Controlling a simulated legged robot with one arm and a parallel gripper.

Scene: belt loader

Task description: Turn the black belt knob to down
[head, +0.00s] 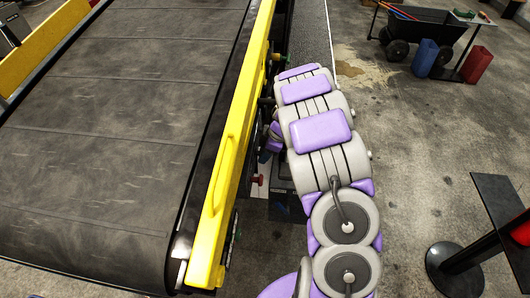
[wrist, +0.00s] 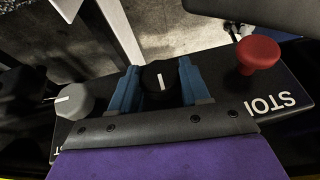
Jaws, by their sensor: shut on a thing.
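The black belt knob (wrist: 160,78) shows in the wrist view, with a white pointer line that stands close to upright in the picture. My gripper (wrist: 158,88) has its blue fingers on both sides of the knob and is shut on it. In the head view my arm hides the knob, and only a small part of my gripper (head: 273,140) shows beside the yellow rail.
On the same dark panel (wrist: 225,88), a grey knob (wrist: 75,101) is at left and a red stop button (wrist: 259,55) at right. The yellow rail (head: 233,150) and wide belt (head: 125,110) lie left of my arm. A black cart (head: 425,30) stands far right.

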